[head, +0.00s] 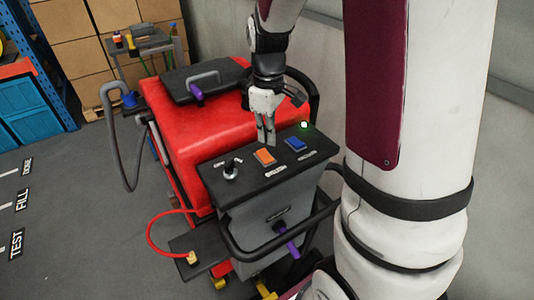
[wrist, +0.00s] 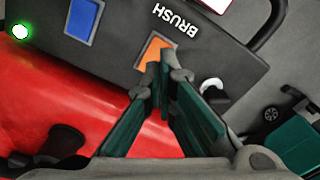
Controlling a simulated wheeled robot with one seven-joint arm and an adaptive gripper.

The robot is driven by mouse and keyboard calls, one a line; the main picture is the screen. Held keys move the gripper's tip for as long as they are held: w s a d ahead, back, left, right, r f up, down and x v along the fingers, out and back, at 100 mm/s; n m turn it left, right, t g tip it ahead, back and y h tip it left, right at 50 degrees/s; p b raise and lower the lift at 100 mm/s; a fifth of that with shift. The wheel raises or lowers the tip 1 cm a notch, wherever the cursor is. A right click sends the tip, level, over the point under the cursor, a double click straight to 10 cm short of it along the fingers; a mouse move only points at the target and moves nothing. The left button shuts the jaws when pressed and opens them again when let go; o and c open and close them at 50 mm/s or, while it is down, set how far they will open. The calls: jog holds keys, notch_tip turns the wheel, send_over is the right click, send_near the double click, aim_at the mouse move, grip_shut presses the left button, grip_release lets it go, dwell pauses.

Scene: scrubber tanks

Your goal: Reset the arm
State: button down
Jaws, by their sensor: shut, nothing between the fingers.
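My gripper (head: 266,139) is shut and empty. It points down over the scrubber's dark control panel (head: 240,182), close to the orange button (head: 264,157). In the wrist view the fingertips (wrist: 165,62) overlap the orange button (wrist: 151,48), which has the label "BRUSH" beside it. I cannot tell whether the fingertips touch it. My arm reaches down from the top of the head view. A blue button (head: 295,143) is to the right of the orange one, and a green light (head: 304,125) glows behind it. A knob (head: 231,171) is at the panel's left.
The red scrubber body (head: 200,115) has a black lid (head: 205,79) with a handle. A grey hose (head: 113,150) hangs at its left, and a red cable (head: 158,232) loops at the front left. Boxes stand behind.

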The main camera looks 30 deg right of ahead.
jog(key=shift+r, duration=0.5)
jog(key=shift+r, duration=0.1)
jog(key=s+a+r+m+t+b, duration=0.2)
jog(key=s+a+r+m+t, duration=0.3)
jog(key=s+a+r, duration=0.6)
jog(key=s+r+m, duration=0.1)
jog(key=s, duration=0.2)
jog(key=shift+s+r+t, duration=0.3)
jog(key=shift+r, duration=0.1)
